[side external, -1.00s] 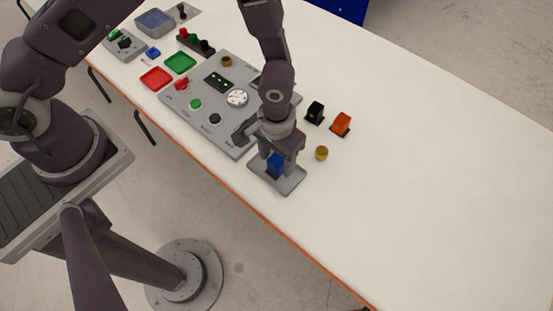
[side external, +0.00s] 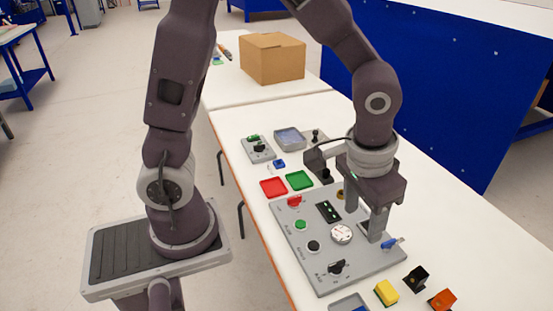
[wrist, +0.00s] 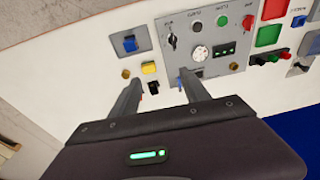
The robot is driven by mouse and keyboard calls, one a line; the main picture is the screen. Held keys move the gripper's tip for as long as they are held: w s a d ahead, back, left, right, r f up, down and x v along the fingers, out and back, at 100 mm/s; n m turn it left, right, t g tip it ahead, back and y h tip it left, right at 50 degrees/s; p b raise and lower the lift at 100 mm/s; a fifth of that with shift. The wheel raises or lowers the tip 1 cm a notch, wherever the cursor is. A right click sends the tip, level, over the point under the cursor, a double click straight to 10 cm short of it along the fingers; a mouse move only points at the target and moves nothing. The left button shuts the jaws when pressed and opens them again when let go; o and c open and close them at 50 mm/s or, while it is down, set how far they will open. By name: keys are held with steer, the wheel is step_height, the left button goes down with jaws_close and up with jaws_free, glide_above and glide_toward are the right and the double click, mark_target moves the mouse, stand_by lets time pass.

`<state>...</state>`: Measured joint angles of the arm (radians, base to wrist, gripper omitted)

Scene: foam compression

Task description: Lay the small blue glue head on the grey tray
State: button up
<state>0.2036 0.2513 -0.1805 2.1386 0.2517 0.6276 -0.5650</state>
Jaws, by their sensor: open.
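A blue block (wrist: 129,43) lies on the grey tray (wrist: 117,38) in the wrist view; only the tray's far part (side external: 345,301) shows at the bottom edge of the side view. My gripper (side external: 364,226) is open, with nothing held between its fingers. It is over the right part of the grey control panel, away from the tray; its fingers also show in the wrist view (wrist: 155,88). A small blue piece (side external: 390,243) is close to one fingertip at the panel's right edge. Which blue piece is the glue head I cannot tell for certain.
The panel (side external: 300,262) carries knobs, buttons and a dial. A yellow block (side external: 386,292), a black block (side external: 416,279) and an orange block (side external: 442,299) stand near its front end. Red (side external: 273,187) and green (side external: 299,180) trays lie beyond it.

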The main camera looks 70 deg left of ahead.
steer(key=s+a+r+t, duration=0.3)
steer(key=s+a+r, duration=0.5)
steer(key=s+r, duration=0.3)
steer(key=s, duration=0.3)
steer(key=shift+s+a+r+t, duration=0.2)
steer(key=shift+s+r+t, duration=0.1)
steer(key=shift+r, duration=0.05)
